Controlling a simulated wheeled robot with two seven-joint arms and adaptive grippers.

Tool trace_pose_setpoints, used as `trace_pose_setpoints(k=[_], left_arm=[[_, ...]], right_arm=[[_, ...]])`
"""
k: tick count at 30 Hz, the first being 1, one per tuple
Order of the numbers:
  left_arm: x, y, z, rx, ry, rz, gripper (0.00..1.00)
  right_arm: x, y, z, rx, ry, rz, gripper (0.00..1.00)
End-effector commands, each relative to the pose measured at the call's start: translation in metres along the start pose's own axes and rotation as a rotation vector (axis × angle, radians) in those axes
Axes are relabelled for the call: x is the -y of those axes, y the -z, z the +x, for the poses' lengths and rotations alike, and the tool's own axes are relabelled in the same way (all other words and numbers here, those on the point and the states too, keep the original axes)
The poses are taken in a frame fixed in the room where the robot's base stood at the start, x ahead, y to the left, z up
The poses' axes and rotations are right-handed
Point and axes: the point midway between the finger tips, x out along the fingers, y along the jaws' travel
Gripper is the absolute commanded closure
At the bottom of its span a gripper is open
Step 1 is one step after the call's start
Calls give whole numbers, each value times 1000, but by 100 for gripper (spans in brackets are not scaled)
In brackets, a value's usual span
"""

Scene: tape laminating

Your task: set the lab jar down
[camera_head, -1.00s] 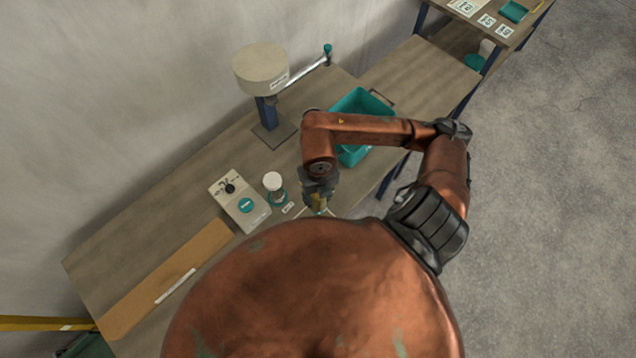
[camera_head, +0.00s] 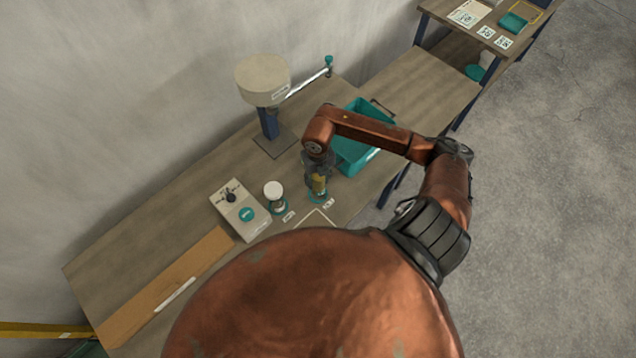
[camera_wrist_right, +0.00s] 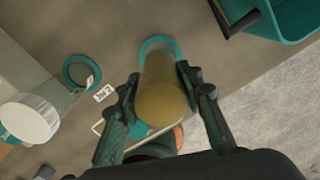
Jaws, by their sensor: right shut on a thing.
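The lab jar (camera_wrist_right: 162,95), a cylinder with amber contents, is between the fingers of my right gripper (camera_wrist_right: 160,108) in the right wrist view. My right gripper (camera_head: 318,185) is shut on it above the table, and the jar shows partly in the head view (camera_head: 319,184). A teal ring (camera_wrist_right: 160,41) on the table shows around the far end of the jar. I cannot tell whether the jar touches the table. A second, white-lidded jar (camera_head: 273,189) stands to the left; its lid also shows in the wrist view (camera_wrist_right: 30,119). My left gripper is out of view.
A control box (camera_head: 240,208) stands left of the white-lidded jar. A teal bin (camera_head: 354,155) is close on the right, and a post with a round beige head (camera_head: 263,80) stands behind. Another teal ring (camera_wrist_right: 82,72) and small labels (camera_head: 328,203) lie on the table (camera_head: 180,215).

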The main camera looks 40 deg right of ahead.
Motion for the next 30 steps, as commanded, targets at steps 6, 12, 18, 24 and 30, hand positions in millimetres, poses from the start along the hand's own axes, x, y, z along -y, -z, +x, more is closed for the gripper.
trace_pose_setpoints(k=[6,12,18,24,30], left_arm=[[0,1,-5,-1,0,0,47],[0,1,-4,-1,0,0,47],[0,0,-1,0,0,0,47],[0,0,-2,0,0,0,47],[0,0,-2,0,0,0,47]], right_arm=[[0,0,28,-3,-1,1,98],[0,-1,32,0,0,0,98],[0,-1,36,0,0,-1,98],[0,-1,35,0,0,0,52],[0,-1,35,0,0,0,48]])
